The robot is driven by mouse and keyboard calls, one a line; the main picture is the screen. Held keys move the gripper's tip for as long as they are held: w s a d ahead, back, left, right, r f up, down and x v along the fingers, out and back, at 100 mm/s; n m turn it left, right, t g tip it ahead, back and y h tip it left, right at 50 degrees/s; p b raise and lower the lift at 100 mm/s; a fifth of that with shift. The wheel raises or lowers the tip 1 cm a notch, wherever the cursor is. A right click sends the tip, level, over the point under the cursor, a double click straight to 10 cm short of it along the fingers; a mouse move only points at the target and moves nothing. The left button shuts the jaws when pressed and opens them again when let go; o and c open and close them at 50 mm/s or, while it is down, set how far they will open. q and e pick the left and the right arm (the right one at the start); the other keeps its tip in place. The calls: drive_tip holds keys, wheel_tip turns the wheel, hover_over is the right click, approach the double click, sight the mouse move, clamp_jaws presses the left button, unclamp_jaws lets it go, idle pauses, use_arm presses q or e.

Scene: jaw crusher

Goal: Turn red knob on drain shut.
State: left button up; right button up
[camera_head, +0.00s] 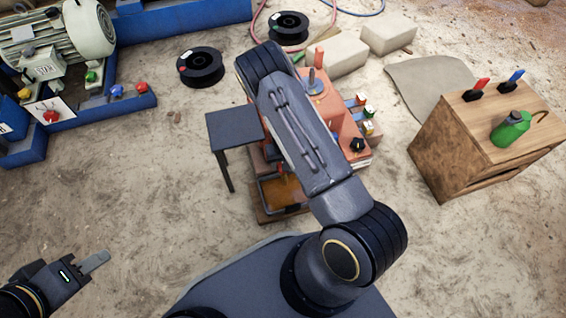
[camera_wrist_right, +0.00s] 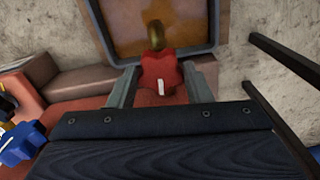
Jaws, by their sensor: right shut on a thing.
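The red drain knob (camera_wrist_right: 160,72) is in the middle of the right wrist view, with a white mark on its near side. It sits on a brass-coloured stem (camera_wrist_right: 156,35). My right gripper (camera_wrist_right: 161,84) has one finger on each side of the knob and is shut on it. In the head view my right arm hides the knob and this gripper. My left gripper (camera_head: 95,262) is at the lower left in the head view, over bare ground and far from the drain. Its fingers show edge-on, so I cannot tell whether they are apart.
A tray (camera_wrist_right: 215,25) with brownish content lies beyond the knob. A small dark table (camera_head: 234,128) stands beside the orange machine (camera_head: 352,158), close to my right gripper. A wooden cabinet (camera_head: 440,150) with a green bottle (camera_head: 510,129) stands at right. Blue-framed machinery (camera_head: 130,101) is at upper left.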

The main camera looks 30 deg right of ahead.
drive_tip(key=m, duration=0.4)
drive_tip(key=shift+p, duration=0.4)
drive_tip(key=m, duration=0.4)
drive_tip(key=shift+m+p, duration=0.35)
drive_tip(key=shift+m, duration=0.05)
drive_tip(key=m, duration=0.4)
drive_tip(key=shift+p, duration=0.3)
drive_tip(key=shift+m, duration=1.8)
drive_tip(key=o, duration=1)
drive_tip(key=shift+r, duration=0.1)
